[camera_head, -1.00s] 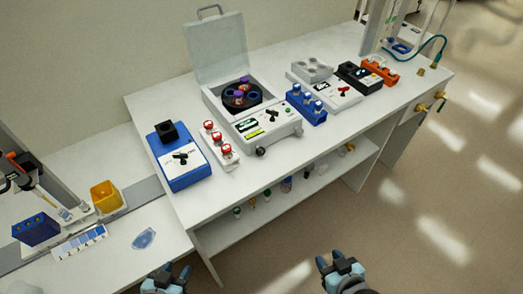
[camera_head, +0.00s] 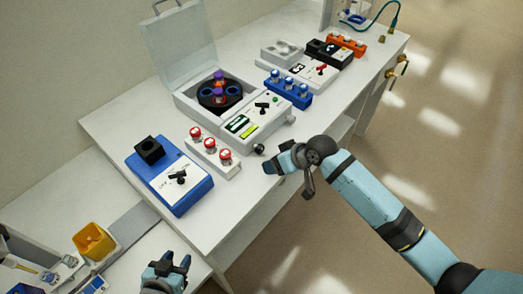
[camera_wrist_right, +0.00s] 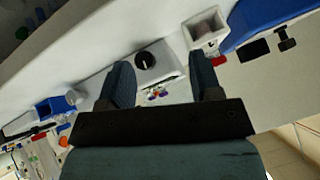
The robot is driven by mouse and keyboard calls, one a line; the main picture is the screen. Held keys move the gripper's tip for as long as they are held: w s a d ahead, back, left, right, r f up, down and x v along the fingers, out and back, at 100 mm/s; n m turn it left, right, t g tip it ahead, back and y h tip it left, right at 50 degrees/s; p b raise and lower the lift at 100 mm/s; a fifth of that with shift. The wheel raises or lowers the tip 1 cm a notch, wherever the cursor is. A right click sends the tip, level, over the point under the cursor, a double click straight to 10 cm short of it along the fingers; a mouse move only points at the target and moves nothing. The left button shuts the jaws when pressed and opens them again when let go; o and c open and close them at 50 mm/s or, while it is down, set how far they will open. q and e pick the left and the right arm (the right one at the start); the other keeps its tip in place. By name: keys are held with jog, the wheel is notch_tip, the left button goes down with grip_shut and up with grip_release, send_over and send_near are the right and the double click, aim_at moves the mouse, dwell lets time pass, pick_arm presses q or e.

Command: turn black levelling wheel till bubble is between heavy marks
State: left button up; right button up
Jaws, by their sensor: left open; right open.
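The white centrifuge (camera_head: 275,131) stands open on the bench with its lid up. The black levelling wheel (camera_head: 259,148) sits low at its front corner. A yellow-green strip (camera_head: 249,130), seemingly the level vial, is on the front panel; its bubble and marks are too small to read. My right gripper (camera_head: 276,157) is open and empty, just right of the wheel and apart from it. In the right wrist view a round black knob (camera_wrist_right: 145,61), seemingly the wheel, shows between the spread fingers. My left gripper (camera_head: 177,262) is open and empty at the bench's lower front.
A red-capped vial rack (camera_head: 215,153) and a blue device (camera_head: 169,177) stand left of the centrifuge. A blue rack (camera_head: 288,90) stands to its right. The yellow bin (camera_head: 94,242) is on the lower bench. Floor lies open at the front right.

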aim_at(263, 147)
jog(key=w+d+r+n+g+h+b, duration=0.2)
jog(key=w+d+r+g, duration=0.1)
jog(key=w+r, duration=0.5)
jog(key=x, duration=0.4)
jog(key=p+x, duration=0.1)
jog(key=x, duration=0.3)
jog(key=s+a+x, duration=0.1)
jog(key=x, duration=0.4)
jog(key=shift+s, duration=0.15)
jog(key=shift+r+p, duration=0.1)
jog(key=shift+p, duration=0.2)
jog(key=c, duration=0.9)
